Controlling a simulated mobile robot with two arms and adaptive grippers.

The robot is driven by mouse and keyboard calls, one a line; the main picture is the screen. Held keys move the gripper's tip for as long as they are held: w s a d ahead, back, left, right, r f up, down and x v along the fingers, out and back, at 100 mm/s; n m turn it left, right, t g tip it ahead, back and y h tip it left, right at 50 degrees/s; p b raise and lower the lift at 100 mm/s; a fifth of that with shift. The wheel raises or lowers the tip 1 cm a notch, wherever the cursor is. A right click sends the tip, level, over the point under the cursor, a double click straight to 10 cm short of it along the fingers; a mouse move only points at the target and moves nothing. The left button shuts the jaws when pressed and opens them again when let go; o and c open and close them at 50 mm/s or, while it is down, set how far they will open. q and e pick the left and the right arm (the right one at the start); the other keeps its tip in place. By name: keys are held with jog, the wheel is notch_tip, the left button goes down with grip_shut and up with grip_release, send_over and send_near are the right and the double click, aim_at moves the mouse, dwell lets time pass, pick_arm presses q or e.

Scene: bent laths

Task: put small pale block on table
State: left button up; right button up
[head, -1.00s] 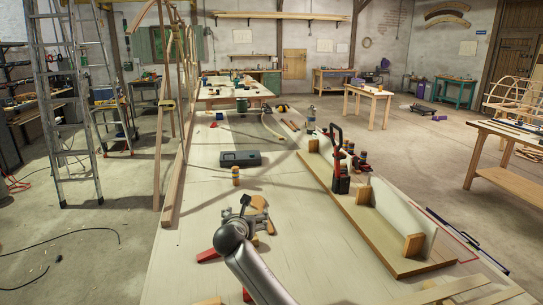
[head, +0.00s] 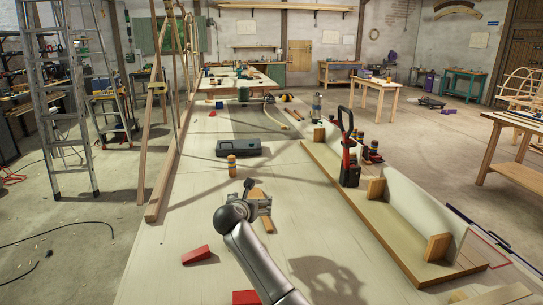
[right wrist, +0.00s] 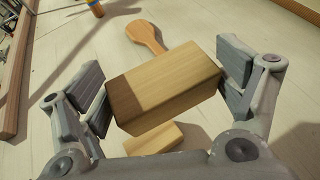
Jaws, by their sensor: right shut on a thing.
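A pale wooden block (right wrist: 165,84) sits between the fingers of my right gripper (right wrist: 165,88) in the right wrist view. The gripper is shut on it and holds it above the table (head: 180,225). In the head view the right gripper (head: 262,203) is over the near part of the table, and the held block cannot be made out there. A second pale block (right wrist: 152,139) lies on the table below the held one; it also shows in the head view (head: 267,226). My left gripper is not in view.
An orange paddle-shaped piece (right wrist: 146,36) lies just beyond the held block. Red blocks (head: 196,255) (head: 245,297) lie nearer me. A striped cylinder (head: 232,165) and a dark case (head: 238,148) stand farther back. A long wooden jig (head: 370,215) runs along the right.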

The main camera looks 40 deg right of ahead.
jog(key=shift+d+f, duration=0.1)
jog(key=shift+f, duration=0.1)
jog(key=s+a+f+p, duration=0.1)
jog(key=a+f, duration=0.1)
jog(key=a, duration=0.1)
jog(key=s+a+f, duration=0.2)
jog(key=a, duration=0.2)
jog(key=s+a+f+p, duration=0.1)
jog(key=s+a+f, duration=0.1)
jog(key=a, duration=0.2)
jog(key=shift+s+f+p, duration=0.25)
jog(key=shift+f+p, duration=0.1)
jog(key=shift+f, duration=0.05)
send_over(235, 274)
notch_tip(235, 274, down, 4)
jog(key=shift+f+p, duration=0.25)
jog(key=shift+p, duration=0.05)
jog(key=shift+f, duration=0.7)
jog(key=o, duration=0.9)
